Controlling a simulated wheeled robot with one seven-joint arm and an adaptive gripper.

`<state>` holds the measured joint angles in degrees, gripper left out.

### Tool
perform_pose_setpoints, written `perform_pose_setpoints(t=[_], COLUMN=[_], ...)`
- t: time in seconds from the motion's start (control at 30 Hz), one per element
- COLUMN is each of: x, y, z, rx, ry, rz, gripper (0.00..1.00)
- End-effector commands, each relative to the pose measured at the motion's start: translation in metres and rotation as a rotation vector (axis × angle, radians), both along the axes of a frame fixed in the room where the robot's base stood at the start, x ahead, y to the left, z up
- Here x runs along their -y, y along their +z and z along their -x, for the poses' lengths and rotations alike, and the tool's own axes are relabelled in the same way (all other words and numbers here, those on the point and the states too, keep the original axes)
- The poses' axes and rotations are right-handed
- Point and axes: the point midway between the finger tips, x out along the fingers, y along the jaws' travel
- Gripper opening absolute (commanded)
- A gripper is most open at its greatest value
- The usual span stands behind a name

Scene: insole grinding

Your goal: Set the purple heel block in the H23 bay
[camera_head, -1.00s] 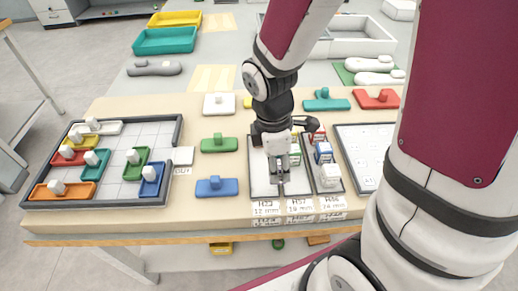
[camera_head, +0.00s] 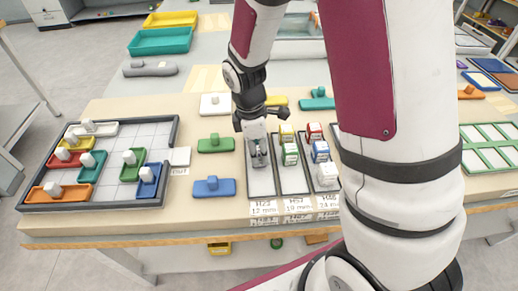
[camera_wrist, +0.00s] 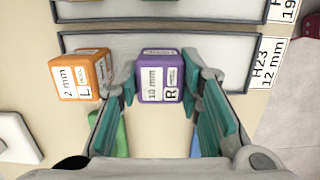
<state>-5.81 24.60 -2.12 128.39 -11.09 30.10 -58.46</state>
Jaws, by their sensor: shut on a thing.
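The purple heel block (camera_wrist: 160,80), marked 10 mm R, is between the teal finger pads of my gripper (camera_wrist: 161,88) in the wrist view. My gripper is shut on it. In the head view my gripper (camera_head: 258,158) is over the far half of the H23 bay (camera_head: 262,185), the leftmost of three long bays, and hides the purple block. The H23 bay (camera_wrist: 225,60) also shows behind the block in the wrist view, its label at the right. Whether the block touches the bay floor I cannot tell.
An orange block (camera_wrist: 80,77) marked L stands left of the purple block, with a gap between. The middle bay holds green (camera_head: 290,155) and yellow (camera_head: 286,133) blocks. The right bay holds red, blue (camera_head: 321,151) and white blocks. The near part of the H23 bay looks clear.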

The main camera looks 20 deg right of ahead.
Motion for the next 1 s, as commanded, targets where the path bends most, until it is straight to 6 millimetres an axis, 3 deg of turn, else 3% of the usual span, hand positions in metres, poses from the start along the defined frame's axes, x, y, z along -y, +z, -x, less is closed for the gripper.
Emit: perform_pose_setpoints(t=[0.27, 0.3, 0.37, 0.4, 0.77, 1.0], x=[0.000, 0.000, 0.000, 0.000, 0.000, -0.004], y=[-0.002, -0.003, -0.002, -0.002, 0.003, 0.041], z=[0.000, 0.000, 0.000, 0.000, 0.000, -0.003], rx=[0.000, 0.000, 0.000, 0.000, 0.002, 0.008], ry=[-0.001, -0.001, -0.001, -0.001, -0.001, -0.001], rz=[0.000, 0.000, 0.000, 0.000, 0.000, -0.001], gripper=[0.04, 0.37, 0.51, 0.53, 0.53, 0.53])
